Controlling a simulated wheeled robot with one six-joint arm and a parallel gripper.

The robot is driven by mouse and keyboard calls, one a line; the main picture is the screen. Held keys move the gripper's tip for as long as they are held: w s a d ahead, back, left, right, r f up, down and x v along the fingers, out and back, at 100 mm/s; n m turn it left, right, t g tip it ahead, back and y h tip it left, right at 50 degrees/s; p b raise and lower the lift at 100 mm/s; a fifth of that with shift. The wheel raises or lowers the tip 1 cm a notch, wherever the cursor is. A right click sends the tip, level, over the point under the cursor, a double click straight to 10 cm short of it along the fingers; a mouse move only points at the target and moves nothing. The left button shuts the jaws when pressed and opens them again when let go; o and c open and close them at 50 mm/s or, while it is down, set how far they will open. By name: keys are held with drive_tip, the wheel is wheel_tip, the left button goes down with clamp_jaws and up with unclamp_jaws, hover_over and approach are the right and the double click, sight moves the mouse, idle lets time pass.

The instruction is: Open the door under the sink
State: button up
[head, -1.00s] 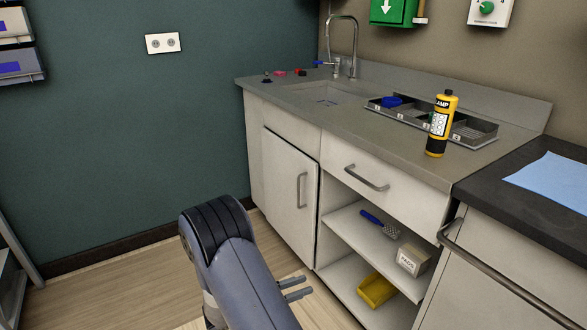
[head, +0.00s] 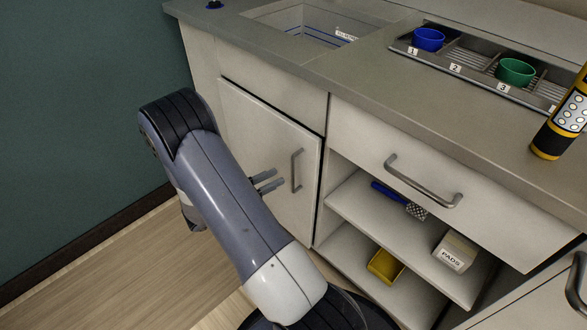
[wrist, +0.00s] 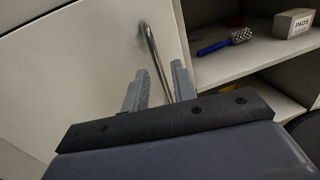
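The white door (head: 245,130) under the sink (head: 310,35) looks shut in the head view. Its upright metal bar handle (head: 297,170) is near the door's right edge. My gripper (head: 282,180) points at the handle, its fingertips just left of it in the head view. In the wrist view, my gripper (wrist: 159,68) is open, with one finger on each side of the handle (wrist: 153,48) in the picture. Nothing is held. I cannot tell whether the fingertips reach past the bar or touch it. The handle's lower part shows between the fingers.
Right of the door are open shelves with a blue-handled brush (head: 400,198), a PADS box (head: 455,250) and a yellow bin (head: 385,266). A drawer handle (head: 422,183) juts out above them. A teal wall (head: 80,120) stands at left. Floor (head: 95,255) before it is clear.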

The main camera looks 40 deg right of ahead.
drive_tip(key=d+b, duration=0.1)
drive_tip(key=d, duration=0.6)
drive_tip(key=shift+d, duration=0.3)
clamp_jaws()
